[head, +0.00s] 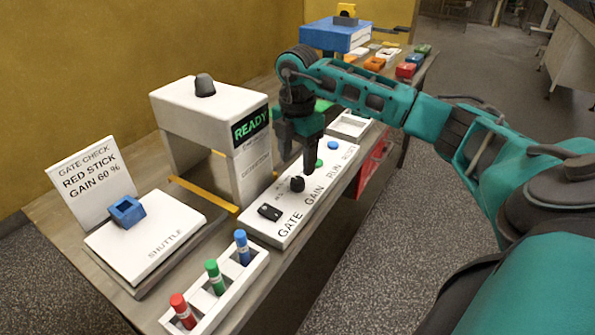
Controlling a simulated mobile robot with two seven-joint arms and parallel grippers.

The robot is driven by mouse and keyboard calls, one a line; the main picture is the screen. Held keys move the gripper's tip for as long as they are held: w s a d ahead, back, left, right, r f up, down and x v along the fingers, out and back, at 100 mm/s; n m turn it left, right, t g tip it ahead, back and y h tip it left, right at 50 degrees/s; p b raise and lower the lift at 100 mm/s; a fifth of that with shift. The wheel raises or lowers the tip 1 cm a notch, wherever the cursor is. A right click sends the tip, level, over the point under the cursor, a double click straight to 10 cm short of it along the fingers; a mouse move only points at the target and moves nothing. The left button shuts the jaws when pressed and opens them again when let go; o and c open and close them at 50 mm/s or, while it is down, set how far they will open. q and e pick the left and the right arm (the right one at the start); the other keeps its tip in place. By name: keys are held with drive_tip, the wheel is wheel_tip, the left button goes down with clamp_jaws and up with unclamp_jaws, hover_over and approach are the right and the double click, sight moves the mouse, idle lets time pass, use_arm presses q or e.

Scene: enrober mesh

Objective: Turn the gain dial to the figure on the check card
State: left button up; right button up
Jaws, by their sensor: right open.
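The check card (92,183) stands upright at the left and reads "GATE CHECK, RED STICK, GAIN 60 %". The gain dial is a black knob (297,184) on the white control panel (290,226), above the word GAIN. Its scale marks are too small to read, so I cannot tell its setting. My right gripper (297,158) points down over the panel, just behind and above the dial, with its jaws open and empty. It looks apart from the dial. My left gripper is out of view.
On the panel are a black gate switch (269,212), a green run button (318,163) and a blue reset button (333,145). A white gate (198,105) shows READY. A shuttle plate (150,235) with a blue holder (126,211) and a rack (240,279) of coloured sticks stand nearby.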

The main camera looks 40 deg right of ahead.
sight(297, 180)
wheel_tip(297, 180, up, 8)
drive_tip(key=shift+f, duration=0.1)
idle(0.7)
